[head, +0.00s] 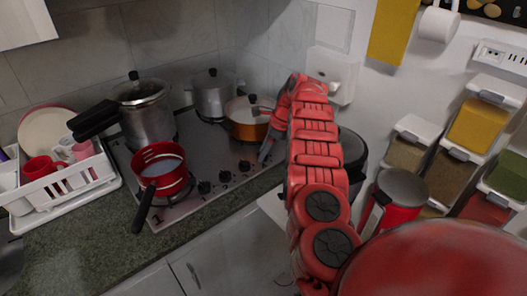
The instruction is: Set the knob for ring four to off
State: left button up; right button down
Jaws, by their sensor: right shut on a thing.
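The stove (212,150) has a row of black knobs along its front right edge. Three of them show: one at the left (203,187), one in the middle (225,176) and one further right (244,166). My right arm reaches in from the lower right. Its gripper (265,153) is at the right end of this row, shut on what appears to be the stove knob there. That knob is hidden by the fingers, so its setting cannot be read. My left gripper is not in view.
A red saucepan (162,172) stands at the front left, its handle over the counter. A pressure cooker (146,112), a steel pot (213,97) and an orange pot (248,120) stand on the stove. A white dish rack (68,182) is left. Spice dispensers (478,124) hang right.

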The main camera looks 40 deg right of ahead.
jog(key=shift+c, duration=1.8)
grip_release()
jog(key=shift+f, duration=0.1)
jog(key=p+v, duration=0.4)
jog(key=v, duration=1.3)
jog(key=shift+r, duration=0.2)
jog(key=shift+s, duration=0.1)
